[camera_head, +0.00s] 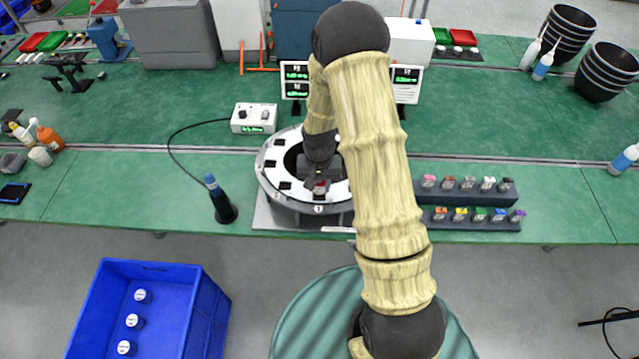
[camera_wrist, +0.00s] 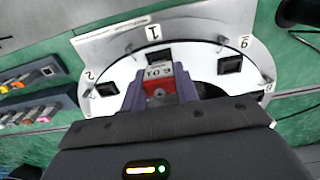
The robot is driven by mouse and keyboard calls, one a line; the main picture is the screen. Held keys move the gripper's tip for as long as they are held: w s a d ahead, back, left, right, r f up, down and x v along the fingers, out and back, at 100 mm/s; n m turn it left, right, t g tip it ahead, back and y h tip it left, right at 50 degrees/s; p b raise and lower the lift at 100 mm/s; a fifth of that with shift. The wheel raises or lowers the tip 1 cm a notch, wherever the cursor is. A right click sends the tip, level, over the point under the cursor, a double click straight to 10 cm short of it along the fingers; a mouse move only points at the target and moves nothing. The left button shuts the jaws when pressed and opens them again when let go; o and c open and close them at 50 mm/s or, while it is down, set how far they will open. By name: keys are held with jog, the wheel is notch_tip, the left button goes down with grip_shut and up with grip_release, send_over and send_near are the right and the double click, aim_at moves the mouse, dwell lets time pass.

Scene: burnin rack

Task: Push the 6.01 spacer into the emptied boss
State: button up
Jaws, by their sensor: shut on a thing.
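My gripper (camera_wrist: 161,92) is shut on a small red spacer (camera_wrist: 159,86) with a white label that reads 6.01 in the wrist view. It holds the spacer over the white ring (camera_wrist: 190,36) of the round fixture, just inward of the mark 1. In the head view my gripper (camera_head: 320,188) is at the near side of the round fixture (camera_head: 275,189). The ring has several dark square openings, one (camera_wrist: 107,89) near mark 2 and one (camera_wrist: 230,64) near mark 9. The fingers and spacer hide what lies under them, so I cannot tell how deep the spacer sits.
Two dark racks of coloured spacers (camera_head: 470,219) stand right of the fixture. A blue-handled tool in a black stand (camera_head: 222,200) and a control box (camera_head: 254,118) are to its left. A blue crate (camera_head: 205,300) is on the floor.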

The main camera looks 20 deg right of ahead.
aim_at(319, 181)
jog(key=shift+f+b, duration=0.45)
jog(key=shift+f, duration=0.2)
jog(key=o, duration=1.1)
jog(key=shift+r, duration=0.1)
notch_tip(319, 181, up, 17)
jog(key=b, duration=0.3)
jog(key=shift+r+b, duration=0.15)
jog(key=shift+b, duration=0.2)
